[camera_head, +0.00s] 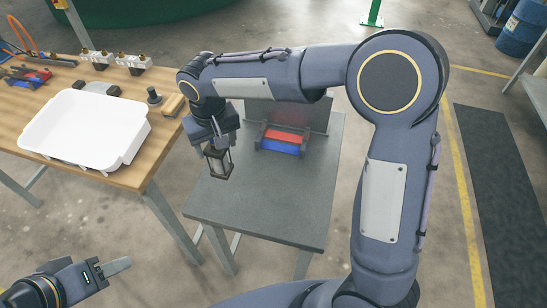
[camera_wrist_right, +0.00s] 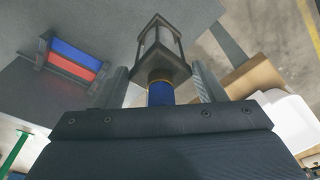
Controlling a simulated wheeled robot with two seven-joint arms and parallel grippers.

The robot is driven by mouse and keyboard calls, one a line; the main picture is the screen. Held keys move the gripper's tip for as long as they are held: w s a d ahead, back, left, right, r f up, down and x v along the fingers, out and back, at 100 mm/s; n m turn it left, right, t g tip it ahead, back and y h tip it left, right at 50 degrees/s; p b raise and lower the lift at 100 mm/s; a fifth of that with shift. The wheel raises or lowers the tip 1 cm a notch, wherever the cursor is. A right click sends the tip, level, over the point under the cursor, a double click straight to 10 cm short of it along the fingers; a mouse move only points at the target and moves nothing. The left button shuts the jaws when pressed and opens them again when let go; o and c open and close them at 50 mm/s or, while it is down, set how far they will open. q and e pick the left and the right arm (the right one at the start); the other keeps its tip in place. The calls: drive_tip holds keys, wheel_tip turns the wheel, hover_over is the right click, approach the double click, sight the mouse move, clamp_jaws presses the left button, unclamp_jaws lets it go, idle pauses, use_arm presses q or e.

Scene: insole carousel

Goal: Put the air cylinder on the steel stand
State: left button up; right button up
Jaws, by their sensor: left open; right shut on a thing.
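The air cylinder (camera_head: 218,163) is a dark-framed block with a lighter barrel. It hangs upright below my right gripper (camera_head: 220,136), over the left part of the steel stand (camera_head: 275,210), a grey-topped table. In the right wrist view, my right gripper (camera_wrist_right: 160,88) is shut on the cylinder's narrow blue end, and the cylinder body (camera_wrist_right: 160,45) points away toward the grey top. Whether its lower end touches the top, I cannot tell. My left gripper (camera_head: 110,269) is open and empty at the lower left, away from the stand.
A red and blue block in a dark holder (camera_head: 282,141) sits toward the back of the stand. The stand's front is clear. At left, a wooden table (camera_head: 130,178) bears a white tray (camera_head: 85,128), a small black part (camera_head: 153,96) and several fittings (camera_head: 115,60).

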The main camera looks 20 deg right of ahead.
drive_tip(key=a+r, duration=0.2)
drive_tip(key=a, duration=0.1)
drive_tip(key=s+d+f+p, duration=0.1)
drive_tip(key=s+d+f, duration=0.1)
drive_tip(key=d+f, duration=1)
drive_tip(key=shift+d+f, duration=0.35)
drive_tip(key=shift+d, duration=0.25)
drive_tip(key=shift+f, duration=0.1)
drive_tip(key=shift+f, duration=0.15)
drive_tip(key=o, duration=1.6)
drive_tip(key=shift+o, duration=0.2)
